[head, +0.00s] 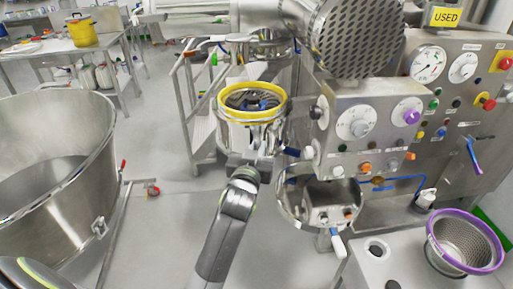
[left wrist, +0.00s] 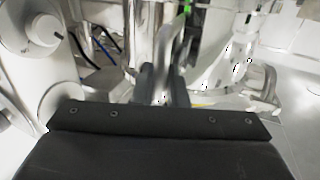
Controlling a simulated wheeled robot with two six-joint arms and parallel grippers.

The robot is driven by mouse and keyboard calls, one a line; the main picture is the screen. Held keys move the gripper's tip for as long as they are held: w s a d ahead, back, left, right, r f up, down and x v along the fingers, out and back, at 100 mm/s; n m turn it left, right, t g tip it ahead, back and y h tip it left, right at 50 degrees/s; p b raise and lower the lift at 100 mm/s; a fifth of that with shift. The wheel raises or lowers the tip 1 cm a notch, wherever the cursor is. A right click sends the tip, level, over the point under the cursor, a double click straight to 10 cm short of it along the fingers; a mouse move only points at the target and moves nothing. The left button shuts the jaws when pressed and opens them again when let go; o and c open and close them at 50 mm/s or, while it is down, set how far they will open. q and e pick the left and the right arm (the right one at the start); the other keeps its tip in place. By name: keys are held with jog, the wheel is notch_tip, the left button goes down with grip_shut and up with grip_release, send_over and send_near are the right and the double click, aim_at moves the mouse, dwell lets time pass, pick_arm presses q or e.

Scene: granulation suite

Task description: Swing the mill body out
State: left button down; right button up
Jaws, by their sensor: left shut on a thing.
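The mill body (head: 236,134) is a round steel housing with a yellow ring (head: 222,101) on its open top. It stands left of the control panel, and dark and blue parts show inside it. My left gripper (head: 262,158) is at the front of the mill body, below the yellow ring. In the left wrist view its two dark fingers (left wrist: 165,86) are shut on an upright metal handle (left wrist: 164,58). The arm and gripper hide part of the lower body. My right gripper is in neither view.
The control panel (head: 350,150) with dials and knobs stands close on the right. A steel drum with a perforated face (head: 356,38) hangs above. A large steel bowl (head: 85,190) stands at left. A purple-rimmed sieve basket (head: 462,243) sits front right. Clear floor (head: 160,225) lies between bowl and mill.

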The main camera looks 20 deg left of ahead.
pick_arm(q)
jog(key=shift+d+r, duration=0.1)
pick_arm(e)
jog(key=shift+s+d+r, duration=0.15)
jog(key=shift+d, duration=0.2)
pick_arm(q)
jog(key=shift+f, duration=0.2)
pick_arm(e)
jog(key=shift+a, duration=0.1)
pick_arm(q)
jog(key=c, duration=1.8)
grip_release()
jog(key=shift+o, duration=1.2)
jog(key=shift+d, duration=0.3)
jog(key=shift+s+d+r, duration=0.1)
jog(key=shift+d, duration=0.1)
jog(key=shift+a, duration=0.1)
jog(key=shift+a, duration=0.15)
